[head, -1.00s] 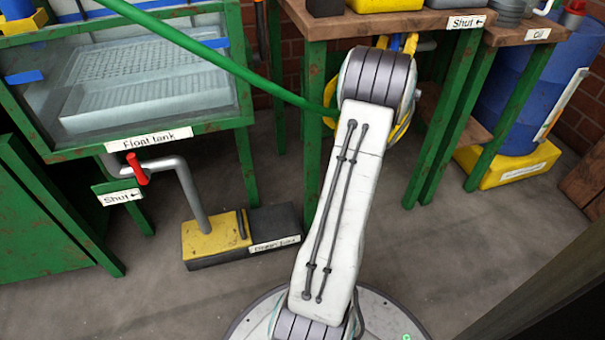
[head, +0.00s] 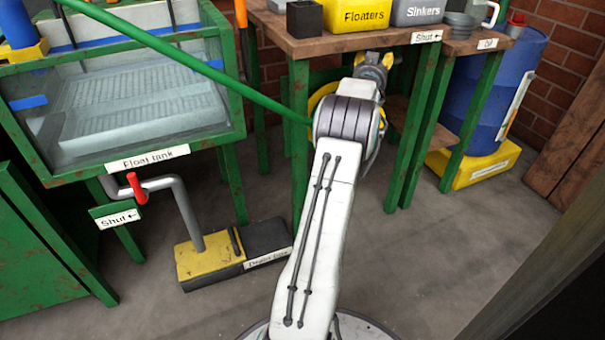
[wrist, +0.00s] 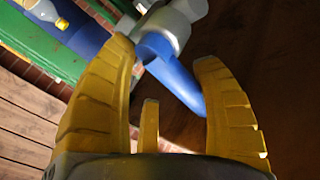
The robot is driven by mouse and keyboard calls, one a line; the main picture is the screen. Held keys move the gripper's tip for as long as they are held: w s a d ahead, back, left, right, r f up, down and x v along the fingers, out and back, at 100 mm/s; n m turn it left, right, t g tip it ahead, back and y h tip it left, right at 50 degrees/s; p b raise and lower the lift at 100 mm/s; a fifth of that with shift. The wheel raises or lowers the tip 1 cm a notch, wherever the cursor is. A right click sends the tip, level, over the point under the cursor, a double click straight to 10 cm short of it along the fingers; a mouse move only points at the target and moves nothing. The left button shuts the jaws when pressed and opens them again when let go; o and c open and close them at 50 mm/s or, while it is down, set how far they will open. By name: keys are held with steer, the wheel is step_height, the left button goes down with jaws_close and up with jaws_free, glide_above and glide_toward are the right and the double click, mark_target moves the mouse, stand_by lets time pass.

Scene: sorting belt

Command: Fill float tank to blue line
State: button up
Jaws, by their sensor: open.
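The float tank (head: 148,157) stands at the left of the head view, clear-walled in a green frame. Pale perforated shapes show inside it, and short blue marks (head: 28,103) are on its walls. I cannot tell the water level. A blue lever (wrist: 172,75) on a grey valve body (wrist: 172,25) lies beyond and between the fingertips; contact is not clear. In the head view the gripper is mostly hidden behind my arm.
A red-handled valve (head: 137,188) with a "Shut" sign (head: 117,219) sits on the pipe below the tank. The pipe ends at a yellow-black floor box (head: 210,262). A wooden bench (head: 340,42) holds Floaters and Sinkers bins. A blue barrel (head: 500,80) stands right.

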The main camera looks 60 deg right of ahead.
steer(key=p+v, duration=0.6)
steer(key=v, duration=0.1)
steer(key=a+f+n+g+y, duration=0.1)
steer(key=a+f+n+y, duration=0.2)
steer(key=f, duration=0.4)
steer(key=a+f+y, duration=0.4)
steer(key=a+f, duration=0.1)
steer(key=f, duration=0.1)
steer(key=w+a+f+n+y, duration=0.2)
steer(key=a+y, duration=0.1)
steer(key=a, duration=0.6)
steer(key=w+a+f+n+g+y, duration=0.1)
steer(key=w+a+n+y, duration=0.1)
steer(key=a, duration=0.7)
steer(key=shift+a+f+y+b, duration=0.3)
steer(key=shift+f+y+b, duration=0.1)
steer(key=shift+y, duration=0.2)
steer(key=shift+w, duration=0.15)
